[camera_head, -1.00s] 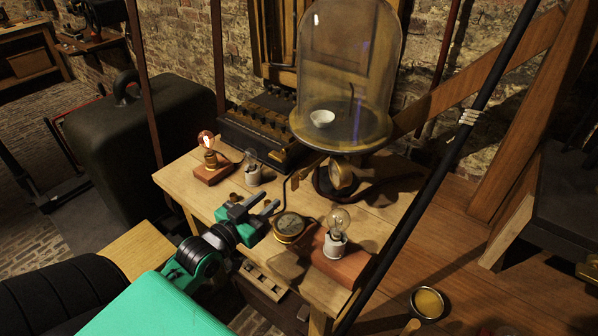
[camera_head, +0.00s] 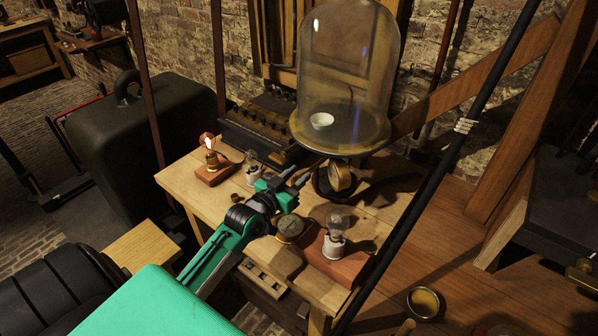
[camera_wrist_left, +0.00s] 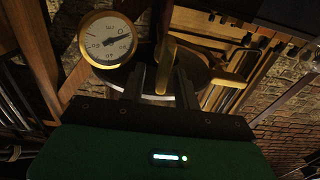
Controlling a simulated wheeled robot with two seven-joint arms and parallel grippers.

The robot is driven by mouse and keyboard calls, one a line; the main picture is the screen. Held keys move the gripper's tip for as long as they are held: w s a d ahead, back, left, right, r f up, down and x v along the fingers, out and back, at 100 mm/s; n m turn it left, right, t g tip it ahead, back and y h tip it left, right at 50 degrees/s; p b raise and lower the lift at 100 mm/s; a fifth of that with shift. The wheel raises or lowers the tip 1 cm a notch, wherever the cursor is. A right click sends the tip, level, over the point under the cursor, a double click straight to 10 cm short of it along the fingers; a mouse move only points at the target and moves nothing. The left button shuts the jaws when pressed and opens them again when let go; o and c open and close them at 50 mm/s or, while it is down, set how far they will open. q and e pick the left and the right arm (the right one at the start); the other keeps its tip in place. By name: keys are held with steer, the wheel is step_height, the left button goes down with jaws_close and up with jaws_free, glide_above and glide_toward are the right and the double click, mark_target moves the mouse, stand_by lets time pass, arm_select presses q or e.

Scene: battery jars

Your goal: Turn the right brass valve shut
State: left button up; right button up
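My left gripper (camera_head: 293,178) reaches over the table toward the pump base under the glass bell jar (camera_head: 348,70). In the left wrist view its two fingers (camera_wrist_left: 162,85) stand apart, pointing at the round dark pump base. A brass lever handle (camera_wrist_left: 229,79) shows on the right of the fingers there, clear of them. A reddish-brown upright piece lies between or behind the fingers; contact cannot be told. The brass-rimmed pressure gauge (camera_wrist_left: 107,40) is left of the fingers; it also shows in the head view (camera_head: 340,178). I cannot tell which valve is the right one. My right gripper is out of view.
The wooden table (camera_head: 225,206) holds a lit bulb on a wooden block (camera_head: 213,172), a small bulb (camera_head: 252,168), a round brass instrument (camera_head: 290,228) and a bulb on a reddish block (camera_head: 335,248). A dark pole (camera_head: 440,180) crosses in front on the right.

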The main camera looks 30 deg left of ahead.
arm_select(q)
steer(key=shift+w, duration=0.65)
steer(key=shift+c, duration=0.4)
jaws_close()
